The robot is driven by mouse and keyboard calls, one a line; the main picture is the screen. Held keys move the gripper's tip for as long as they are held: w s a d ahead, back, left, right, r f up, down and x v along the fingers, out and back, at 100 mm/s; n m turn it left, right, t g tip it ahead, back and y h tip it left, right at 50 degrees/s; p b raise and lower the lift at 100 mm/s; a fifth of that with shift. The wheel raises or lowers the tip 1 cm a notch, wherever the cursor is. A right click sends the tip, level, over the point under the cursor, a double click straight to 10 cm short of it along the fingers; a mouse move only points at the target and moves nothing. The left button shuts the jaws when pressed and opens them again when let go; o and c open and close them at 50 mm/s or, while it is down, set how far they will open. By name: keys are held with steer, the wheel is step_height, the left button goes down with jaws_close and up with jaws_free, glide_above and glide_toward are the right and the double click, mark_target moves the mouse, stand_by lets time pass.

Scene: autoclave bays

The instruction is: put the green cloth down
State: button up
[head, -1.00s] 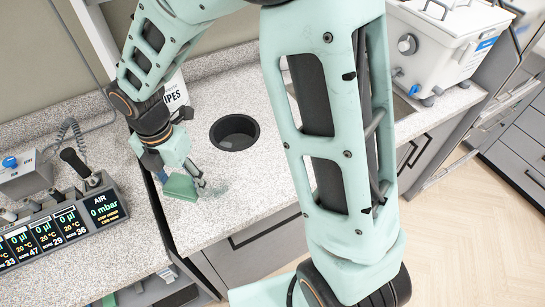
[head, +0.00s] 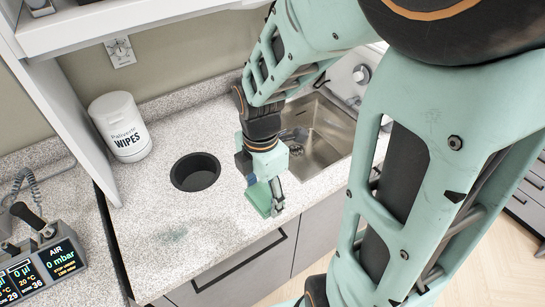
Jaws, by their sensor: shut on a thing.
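The green cloth (head: 260,201) is a folded, block-like pad near the front edge of the speckled counter (head: 215,237), right of the round black opening. My gripper (head: 275,197) is shut on it from above. The cloth is partly hidden behind the fingers, and I cannot tell whether its underside touches the counter.
A greenish smudge (head: 174,235) lies on the counter at left. The round black opening (head: 195,172) is behind it. A white wipes tub (head: 121,127) stands at back left, and a steel sink (head: 322,139) is behind my gripper.

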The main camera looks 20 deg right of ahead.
steer(key=shift+s+d+r+m, duration=0.1)
steer(key=shift+s+d+m, duration=0.15)
steer(key=shift+d, duration=0.55)
steer(key=shift+w+d, duration=0.15)
steer(key=shift+w, duration=0.2)
steer(key=w+f+b, duration=0.2)
steer(key=w+f, duration=0.1)
steer(key=w, duration=0.1)
steer(key=w+d+f+b, duration=0.1)
steer(key=w+f+b, duration=0.1)
steer(key=w+f, duration=0.1)
steer(key=w+d+f+b, duration=0.1)
steer(key=w+f+b, duration=0.2)
steer(key=w, duration=0.2)
steer(key=shift+w+d+f, duration=0.1)
steer(key=shift+w+d, duration=0.1)
steer(key=shift+w+d+f+b, duration=0.1)
steer(key=shift+w+f+b, duration=0.05)
steer(key=shift+f+b, duration=0.75)
steer(key=shift+w+f+b, duration=0.15)
steer(key=shift+f+b, duration=0.55)
steer(key=shift+f, duration=0.25)
steer(key=shift+f, duration=0.15)
steer(key=o, duration=1.3)
steer(key=shift+o, duration=0.2)
